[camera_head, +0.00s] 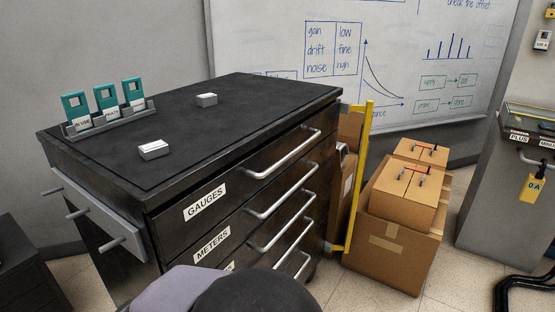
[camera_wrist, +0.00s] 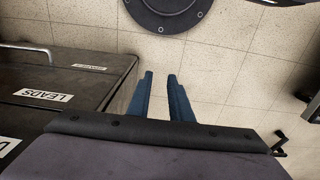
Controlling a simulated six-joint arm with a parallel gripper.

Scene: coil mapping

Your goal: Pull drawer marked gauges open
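The drawer marked GAUGES (camera_head: 230,188) is the top drawer of a dark cabinet in the head view. Its front looks flush with the drawers below, and its long silver handle (camera_head: 284,158) runs along the front. In the wrist view my gripper (camera_wrist: 160,74) points over the tiled floor, its two blue fingers apart with nothing between them. It is not touching any handle. The wrist view also shows a cabinet drawer marked LEADS (camera_wrist: 43,96) at the left. My gripper's fingers are not visible in the head view, where my arm covers the bottom middle.
The METERS drawer (camera_head: 212,246) and others lie below. A rack of teal tags (camera_head: 105,115) and two small white-topped blocks stand on the cabinet top (camera_head: 215,135). A yellow upright frame (camera_head: 358,180) and cardboard boxes (camera_head: 390,245) stand to the right. Open tiled floor shows in the wrist view.

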